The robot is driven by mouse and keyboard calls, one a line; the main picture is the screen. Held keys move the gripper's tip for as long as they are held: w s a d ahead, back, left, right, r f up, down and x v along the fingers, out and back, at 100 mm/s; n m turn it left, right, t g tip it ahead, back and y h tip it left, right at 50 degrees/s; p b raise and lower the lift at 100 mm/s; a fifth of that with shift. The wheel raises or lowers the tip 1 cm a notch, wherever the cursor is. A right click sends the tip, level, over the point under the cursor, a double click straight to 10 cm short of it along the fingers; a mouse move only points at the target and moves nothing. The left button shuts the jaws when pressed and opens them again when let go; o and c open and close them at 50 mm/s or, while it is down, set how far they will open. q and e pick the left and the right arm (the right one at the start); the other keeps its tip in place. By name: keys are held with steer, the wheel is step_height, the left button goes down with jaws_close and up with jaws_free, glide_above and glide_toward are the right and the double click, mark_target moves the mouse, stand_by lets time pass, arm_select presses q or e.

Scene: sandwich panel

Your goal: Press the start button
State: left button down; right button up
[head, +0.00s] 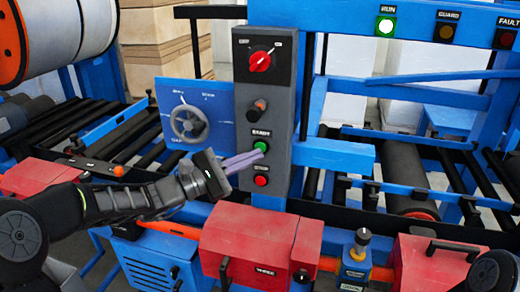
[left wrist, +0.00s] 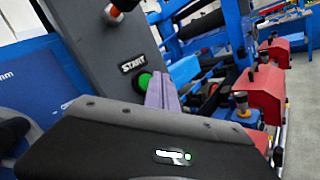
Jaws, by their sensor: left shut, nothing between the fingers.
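The green start button (head: 261,145) is on the grey control panel (head: 279,110), under a label. In the left wrist view the button (left wrist: 145,81) shows beside the "START" label, partly hidden behind my fingers. My left gripper (head: 259,153) is shut and empty, its purple fingers pointing at the panel just below and beside the button. In the left wrist view the fingertips (left wrist: 164,84) overlap the button's right edge. I cannot tell whether they touch it. My right gripper is not in view.
A red button (head: 261,181) sits below, a black and orange knob (head: 257,110) and a red rotary switch (head: 260,61) above. A handwheel (head: 189,123) stands left on a blue plate. Red boxes (head: 248,240) line the front. The RUN lamp (head: 386,27) is lit green.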

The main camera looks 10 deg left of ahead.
arm_select(q)
steer(key=s+b, duration=0.1)
steer(key=s, duration=0.4)
steer(key=shift+a, duration=0.15)
stand_by(0.5)
steer(key=s+d+f+m+g+y, duration=0.1)
steer(key=s+d+f+g+y, duration=0.15)
steer(key=f, duration=0.75)
steer(key=s+d+f+m+g+y, duration=0.1)
steer(key=s+d+f+m+g, duration=0.2)
steer(key=f, duration=0.8)
steer(key=s+d+f+g+y, duration=0.15)
steer(key=s+f+g, duration=0.25)
steer(key=f, duration=0.6)
steer(key=s+d+f+m+g+y, duration=0.2)
steer(key=s+f+m+y, duration=0.3)
steer(key=s+f+m, duration=0.8)
steer(key=s+f, duration=0.6)
steer(key=f, duration=0.3)
steer(key=shift+g+y, duration=0.3)
steer(key=shift+g, duration=0.05)
